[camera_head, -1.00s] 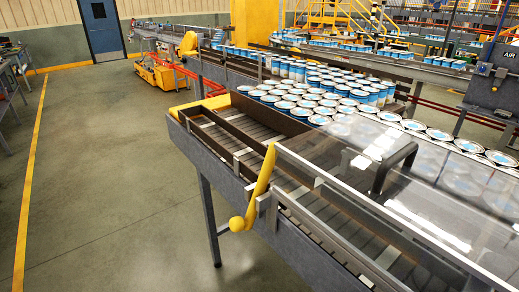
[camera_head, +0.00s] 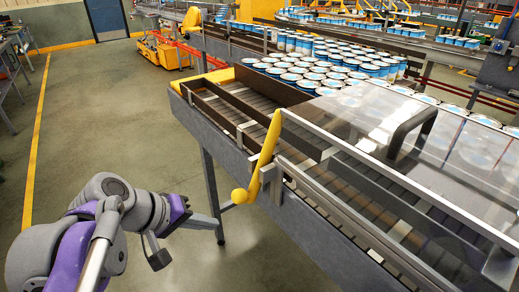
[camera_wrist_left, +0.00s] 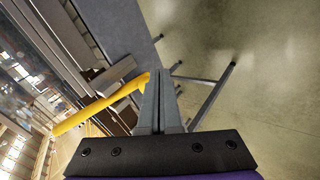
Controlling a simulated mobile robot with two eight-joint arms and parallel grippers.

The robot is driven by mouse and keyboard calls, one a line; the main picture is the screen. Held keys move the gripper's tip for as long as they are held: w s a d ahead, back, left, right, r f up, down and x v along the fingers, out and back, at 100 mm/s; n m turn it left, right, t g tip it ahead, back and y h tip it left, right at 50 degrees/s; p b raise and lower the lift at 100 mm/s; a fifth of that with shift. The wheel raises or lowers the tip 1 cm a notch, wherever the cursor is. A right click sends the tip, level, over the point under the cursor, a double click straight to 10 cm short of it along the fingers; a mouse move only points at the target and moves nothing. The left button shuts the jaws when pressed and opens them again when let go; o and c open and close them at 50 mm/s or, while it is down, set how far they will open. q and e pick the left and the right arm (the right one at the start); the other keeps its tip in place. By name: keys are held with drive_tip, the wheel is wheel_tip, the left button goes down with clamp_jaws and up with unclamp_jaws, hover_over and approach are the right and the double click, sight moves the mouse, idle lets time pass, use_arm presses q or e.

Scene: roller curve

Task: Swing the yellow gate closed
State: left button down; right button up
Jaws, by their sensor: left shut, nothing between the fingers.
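The yellow gate (camera_head: 262,160) is a bar at the near end of the clear guard, mounted beside the conveyor's side rail. It slants down toward me, and its rounded knob (camera_head: 240,196) sticks out past the conveyor's outer side. My left gripper (camera_head: 217,222) is shut and empty, low outside the conveyor, a little left of and below the knob. The gate also shows in the left wrist view (camera_wrist_left: 100,106), left of my shut fingers (camera_wrist_left: 160,76). Its end lies close to the fingertips there; I cannot tell whether they touch. My right gripper is not in view.
The conveyor's grey side rail (camera_head: 310,222) runs down to the right, with a support leg (camera_head: 211,185) behind my gripper. Several blue-and-white cans (camera_head: 330,72) stand on the conveyor beyond. A clear guard (camera_head: 400,120) covers the right part. The floor at left is free.

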sight(269, 139)
use_arm(q)
drive_tip(key=w+r+n+t+h+b, duration=0.2)
drive_tip(key=w+r+h, duration=0.2)
drive_tip(key=w+r, duration=0.4)
wheel_tip(269, 139, up, 8)
drive_tip(key=shift+w+d+f+n+t+h, duration=0.2)
drive_tip(key=shift+d+n+t+h, duration=0.1)
drive_tip(key=shift+d+n, duration=0.1)
drive_tip(key=b+x, duration=0.1)
drive_tip(key=x, duration=1.3)
